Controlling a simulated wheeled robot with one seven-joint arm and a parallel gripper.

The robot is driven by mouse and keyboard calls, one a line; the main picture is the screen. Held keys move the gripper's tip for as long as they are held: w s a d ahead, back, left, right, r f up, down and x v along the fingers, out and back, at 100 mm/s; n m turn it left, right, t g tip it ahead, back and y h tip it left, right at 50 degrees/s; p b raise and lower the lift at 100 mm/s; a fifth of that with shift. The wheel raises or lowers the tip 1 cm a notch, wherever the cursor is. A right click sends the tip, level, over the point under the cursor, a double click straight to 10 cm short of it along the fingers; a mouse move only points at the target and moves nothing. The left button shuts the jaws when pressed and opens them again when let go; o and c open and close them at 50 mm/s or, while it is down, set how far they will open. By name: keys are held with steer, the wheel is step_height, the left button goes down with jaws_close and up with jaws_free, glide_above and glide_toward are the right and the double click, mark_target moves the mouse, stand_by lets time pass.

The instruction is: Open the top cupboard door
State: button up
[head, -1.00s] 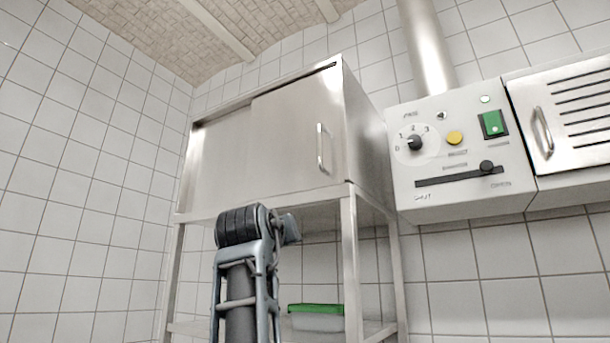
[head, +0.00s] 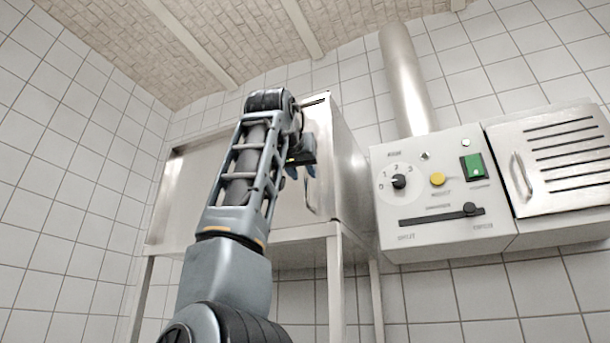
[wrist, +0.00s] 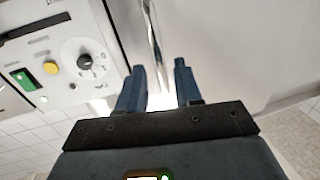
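The steel top cupboard stands on legs, and its front door (head: 322,128) is partly hidden behind my arm in the head view. In the wrist view the handle (wrist: 150,40) runs down from the top edge, between the lines of the two fingers. The door looks shut.
A control panel (head: 440,240) with a dial, yellow button and green switch is right of the cupboard. A vented steel door (head: 560,195) is further right. A vertical pipe (head: 408,85) rises above the panel. Tiled wall lies left.

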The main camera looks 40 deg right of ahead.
mark_target(306, 177)
steer(key=shift+p+x, duration=0.5)
steer(key=shift+x, duration=1.55)
steer(key=shift+c, duration=0.2)
jaws_close()
